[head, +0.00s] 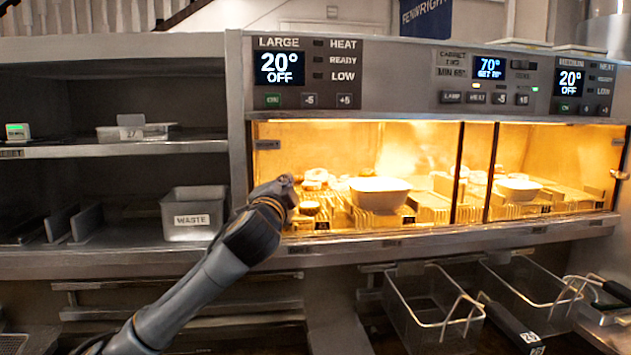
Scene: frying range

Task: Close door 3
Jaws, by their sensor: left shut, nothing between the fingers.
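The lit heated cabinet has a wide left glass door (330,150) and a right glass door (560,150). Dark vertical edges (459,172) stand between them, and I cannot tell from these whether a door is ajar. No door number is readable, so I cannot tell which one is door 3. My left gripper (288,184) is shut and empty in front of the left glass door's lower left part. I cannot tell whether it touches the glass. My right gripper is not in view.
Control panels (305,75) run above the doors. White bowls (380,192) and racks sit behind the glass. A waste bin (192,213) stands on the left shelf. Wire fry baskets (430,305) with projecting handles hang below at the right.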

